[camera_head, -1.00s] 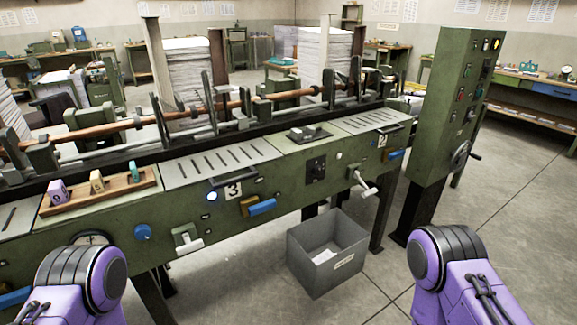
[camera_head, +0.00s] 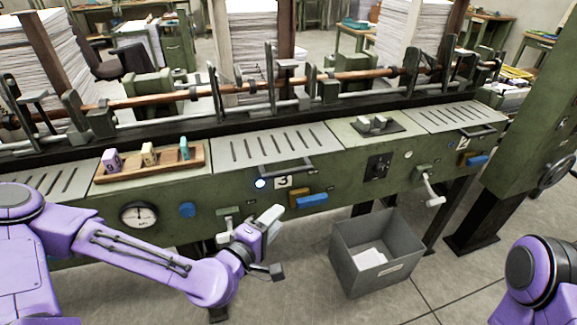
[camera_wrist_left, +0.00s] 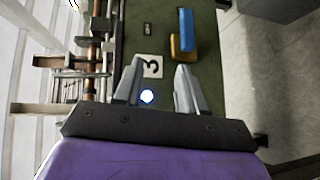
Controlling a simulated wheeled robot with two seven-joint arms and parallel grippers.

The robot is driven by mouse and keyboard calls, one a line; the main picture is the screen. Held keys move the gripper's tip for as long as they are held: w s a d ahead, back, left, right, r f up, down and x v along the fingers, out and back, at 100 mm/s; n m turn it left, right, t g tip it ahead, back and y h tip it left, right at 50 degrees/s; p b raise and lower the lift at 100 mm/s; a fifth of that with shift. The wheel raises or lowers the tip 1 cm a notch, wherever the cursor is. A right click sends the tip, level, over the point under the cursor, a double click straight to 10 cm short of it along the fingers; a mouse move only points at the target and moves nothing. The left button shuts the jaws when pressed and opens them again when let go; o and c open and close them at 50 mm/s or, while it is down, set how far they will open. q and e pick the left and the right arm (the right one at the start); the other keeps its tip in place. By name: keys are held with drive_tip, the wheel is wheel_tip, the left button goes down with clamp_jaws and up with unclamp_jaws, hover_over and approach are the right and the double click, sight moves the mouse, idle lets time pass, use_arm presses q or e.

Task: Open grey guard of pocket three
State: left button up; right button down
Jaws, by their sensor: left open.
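The grey slotted guard of pocket three (camera_head: 262,143) lies flat on the green machine's sloping top. Its dark bar handle (camera_head: 288,168) runs along its front edge. The number 3 plate (camera_head: 283,182) and a lit round lamp (camera_head: 260,184) are just below the handle. My left gripper (camera_head: 274,222) is open and empty, in front of the machine below the plate. In the left wrist view, the plate (camera_wrist_left: 152,66) and lamp (camera_wrist_left: 147,97) show between the spread fingers (camera_wrist_left: 158,85). I cannot make out the handle clearly there. My right gripper is out of view.
A yellow and blue lever (camera_head: 311,201) sticks out right of the plate. A wooden tray (camera_head: 165,172) with three small blocks sits left of the guard. A grey bin (camera_head: 375,268) holding paper stands on the floor. Bars and rods run behind the guard.

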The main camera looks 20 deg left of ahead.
use_arm(q)
drive_tip(key=n+t, duration=0.1)
drive_tip(key=t, duration=0.1)
approach(286, 174)
drive_tip(key=shift+y, duration=0.3)
drive_tip(key=w, duration=0.3)
drive_tip(key=w+d, duration=0.1)
drive_tip(key=w, duration=0.2)
drive_tip(key=w+d, duration=0.1)
drive_tip(key=w, duration=0.2)
drive_tip(key=shift+w+d+r, duration=0.1)
drive_tip(key=shift+w, duration=0.8)
clamp_jaws()
